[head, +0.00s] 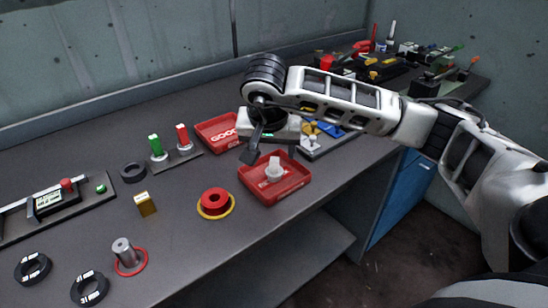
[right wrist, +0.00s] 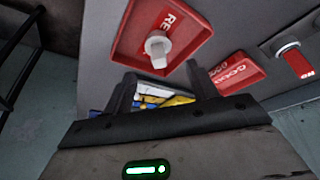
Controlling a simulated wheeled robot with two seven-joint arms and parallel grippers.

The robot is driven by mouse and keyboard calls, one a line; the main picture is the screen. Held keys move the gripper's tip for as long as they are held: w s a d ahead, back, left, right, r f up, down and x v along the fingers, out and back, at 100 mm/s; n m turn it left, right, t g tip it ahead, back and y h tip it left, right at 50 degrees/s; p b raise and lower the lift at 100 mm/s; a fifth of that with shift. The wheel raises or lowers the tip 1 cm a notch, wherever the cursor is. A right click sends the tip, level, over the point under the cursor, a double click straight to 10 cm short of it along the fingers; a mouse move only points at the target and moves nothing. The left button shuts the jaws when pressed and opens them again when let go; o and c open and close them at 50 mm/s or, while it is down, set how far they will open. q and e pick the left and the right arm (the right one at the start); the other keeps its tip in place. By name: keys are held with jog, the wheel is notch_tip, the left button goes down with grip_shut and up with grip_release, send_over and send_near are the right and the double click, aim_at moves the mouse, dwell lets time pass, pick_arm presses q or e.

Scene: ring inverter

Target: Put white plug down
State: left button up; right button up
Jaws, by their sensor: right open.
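The white plug (head: 273,168) stands in the red tray (head: 288,190) near the table's front edge, to the right of the middle. In the right wrist view the plug (right wrist: 158,48) lies in the red tray (right wrist: 128,50), whose lettering is partly hidden. My right gripper (head: 270,153) is above and just behind the tray, pointing down. In the right wrist view its two fingers (right wrist: 160,80) are spread wide with nothing between them, and the plug is beyond their tips, apart from them. My left gripper is in neither view.
A second red tray (head: 216,131) marked GOOD lies behind. Green (head: 155,146) and red (head: 183,136) plugs stand on a plate. Black rings (head: 90,287) lie front left. Tools crowd the back right.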

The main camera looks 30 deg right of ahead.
jog(key=v, duration=0.7)
dwell(0.4)
